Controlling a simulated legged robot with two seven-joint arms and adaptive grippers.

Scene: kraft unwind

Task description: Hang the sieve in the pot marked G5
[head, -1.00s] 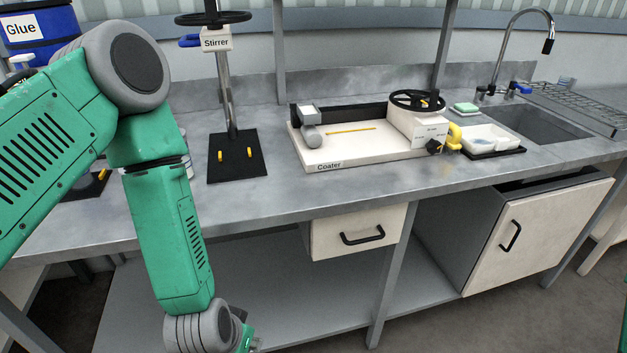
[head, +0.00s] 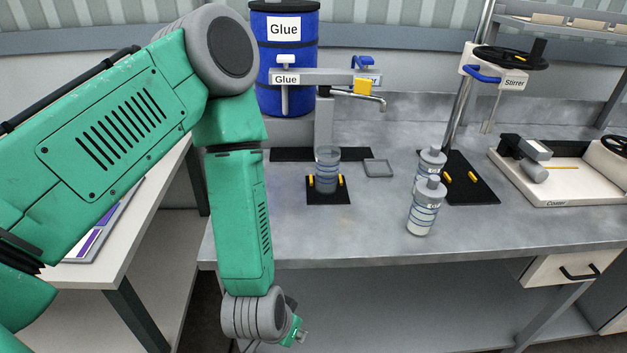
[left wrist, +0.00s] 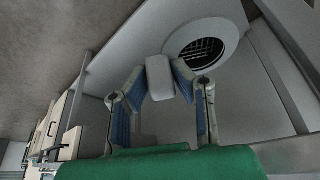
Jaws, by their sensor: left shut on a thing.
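My left gripper (head: 298,332) hangs low in front of the bench in the head view. In the left wrist view its blue-padded fingers (left wrist: 157,88) are shut on a pale grey block. A pale round part with a dark grille (left wrist: 203,45) shows just beyond the block; it looks like the sieve, but I cannot tell whether the two are joined. A clear, blue-tinted pot (head: 327,172) stands upright on a black pad below the glue tap. I can read no G5 mark on any pot. My right gripper is not in view.
A blue Glue drum (head: 285,65) stands behind the tap (head: 370,98). Two lidded bottles (head: 426,205) stand near the bench front, left of the Stirrer (head: 500,68). The Coater (head: 560,190) is at right. The bench front between pot and bottles is clear.

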